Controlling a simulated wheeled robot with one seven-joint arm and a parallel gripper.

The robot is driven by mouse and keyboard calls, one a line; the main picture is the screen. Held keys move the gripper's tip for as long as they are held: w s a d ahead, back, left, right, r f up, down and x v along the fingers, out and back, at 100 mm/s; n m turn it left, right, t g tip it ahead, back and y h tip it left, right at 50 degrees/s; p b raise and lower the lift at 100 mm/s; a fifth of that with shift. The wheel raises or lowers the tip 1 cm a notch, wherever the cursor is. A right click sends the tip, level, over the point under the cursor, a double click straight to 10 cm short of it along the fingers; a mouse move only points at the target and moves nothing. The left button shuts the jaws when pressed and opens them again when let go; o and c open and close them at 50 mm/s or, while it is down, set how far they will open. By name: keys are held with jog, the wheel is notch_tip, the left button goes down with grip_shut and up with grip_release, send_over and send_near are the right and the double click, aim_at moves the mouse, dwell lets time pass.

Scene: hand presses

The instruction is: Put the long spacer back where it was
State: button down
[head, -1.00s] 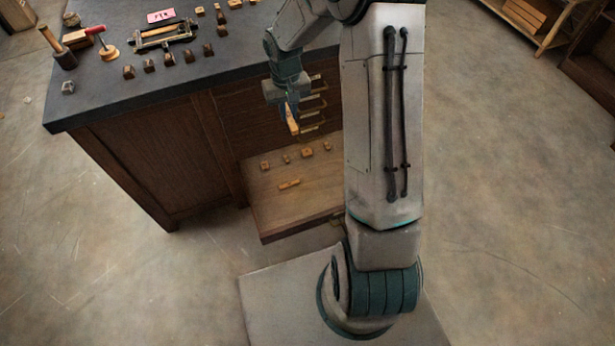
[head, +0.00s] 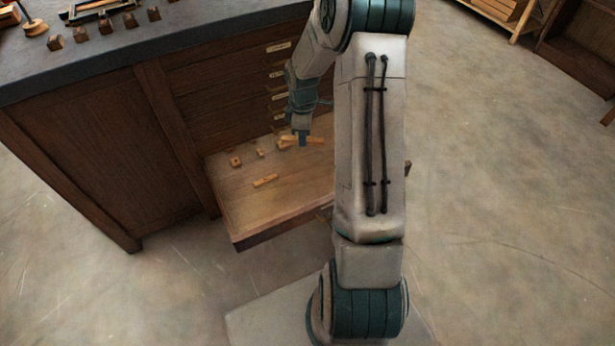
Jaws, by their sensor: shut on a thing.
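My gripper (head: 302,140) points down over the back of the open drawer (head: 290,212). It is shut on a long, light wooden spacer (head: 316,140), which lies roughly level and crosswise to the picture. I cannot tell whether the spacer touches the drawer floor or hangs just above it. Another oblong wooden piece (head: 265,180) lies flat nearer the drawer's front. My arm hides the drawer's right part.
The drawer sticks out low from a dark wooden cabinet (head: 100,165); closed drawers with labels (head: 278,48) sit above it. Several small dark blocks (head: 106,27) stand on the worktop (head: 190,28). The drawer's front left floor is bare.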

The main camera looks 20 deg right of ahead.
jog(key=s+d+f+n+b, duration=0.1)
jog(key=d+f+n+b, duration=0.2)
jog(key=f+b, duration=0.3)
jog(key=d+f+n+b, duration=0.3)
jog(key=f+b, duration=0.2)
jog(key=f, duration=0.3)
jog(key=b, duration=0.4)
send_over(307, 165)
notch_tip(307, 165, down, 7)
jog(key=shift+s+f, duration=0.1)
jog(key=shift+s, duration=0.05)
jog(key=shift+f+b, duration=1.05)
jog(key=shift+f, duration=0.9)
jog(key=shift+f, duration=0.2)
jog(key=c, duration=1.4)
grip_release()
jog(key=shift+r, duration=0.15)
